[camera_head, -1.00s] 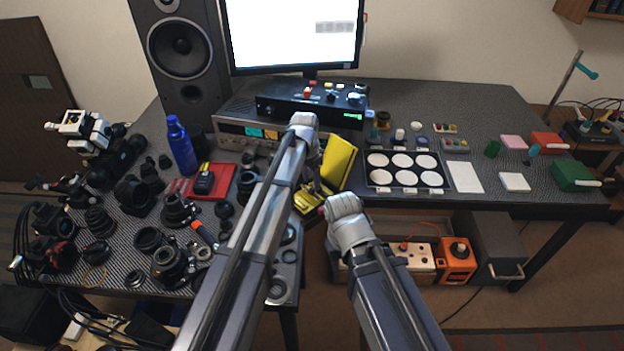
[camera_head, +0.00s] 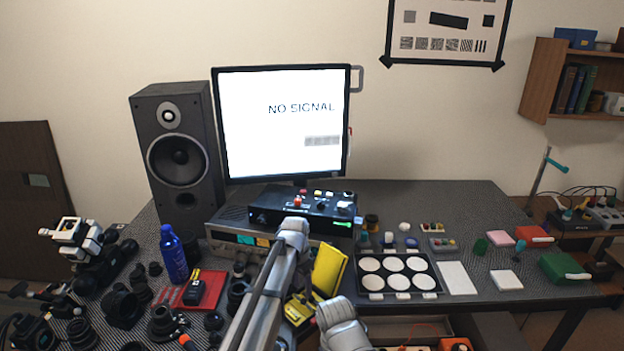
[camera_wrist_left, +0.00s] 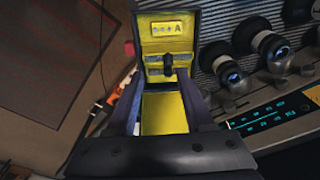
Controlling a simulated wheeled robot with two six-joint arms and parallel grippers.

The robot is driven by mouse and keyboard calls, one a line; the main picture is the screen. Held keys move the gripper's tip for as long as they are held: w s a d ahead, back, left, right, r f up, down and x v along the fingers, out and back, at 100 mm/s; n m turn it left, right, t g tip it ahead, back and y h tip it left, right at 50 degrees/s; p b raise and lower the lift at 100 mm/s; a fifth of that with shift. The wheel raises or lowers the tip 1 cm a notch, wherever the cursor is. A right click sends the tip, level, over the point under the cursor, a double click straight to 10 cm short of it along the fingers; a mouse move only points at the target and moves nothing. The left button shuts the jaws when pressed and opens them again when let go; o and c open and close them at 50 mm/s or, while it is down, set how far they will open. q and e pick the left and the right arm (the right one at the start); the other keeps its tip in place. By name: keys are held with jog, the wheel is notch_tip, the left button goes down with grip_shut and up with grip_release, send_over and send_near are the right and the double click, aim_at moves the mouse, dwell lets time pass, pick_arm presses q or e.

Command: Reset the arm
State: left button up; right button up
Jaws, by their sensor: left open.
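My left arm reaches over the front of the table in the head view, and its forearm hides part of the bench. Its gripper shows best in the left wrist view (camera_wrist_left: 162,88), with its two dark fingers apart. A yellow case with a raised lid (camera_wrist_left: 168,38) lies beyond and between the fingers in that view; I cannot tell whether they touch it. The same yellow lid (camera_head: 328,268) stands tilted right of my left forearm in the head view. My right arm shows only as a pale joint at the bottom edge; its gripper is out of the picture.
A black control box (camera_head: 305,207) sits on a grey instrument (camera_head: 228,237) before the monitor (camera_head: 283,125). Camera parts crowd the left; a blue bottle (camera_head: 173,256) stands there. A tray of white discs (camera_head: 437,273) and small blocks lie right. The table's back right is clear.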

pick_arm(q)
jog(key=s+a+n+g+y, duration=0.1)
jog(key=s+n, duration=0.3)
jog(key=s, duration=2.5)
jog(key=shift+a+n+y, duration=0.4)
jog(key=shift+y, duration=0.2)
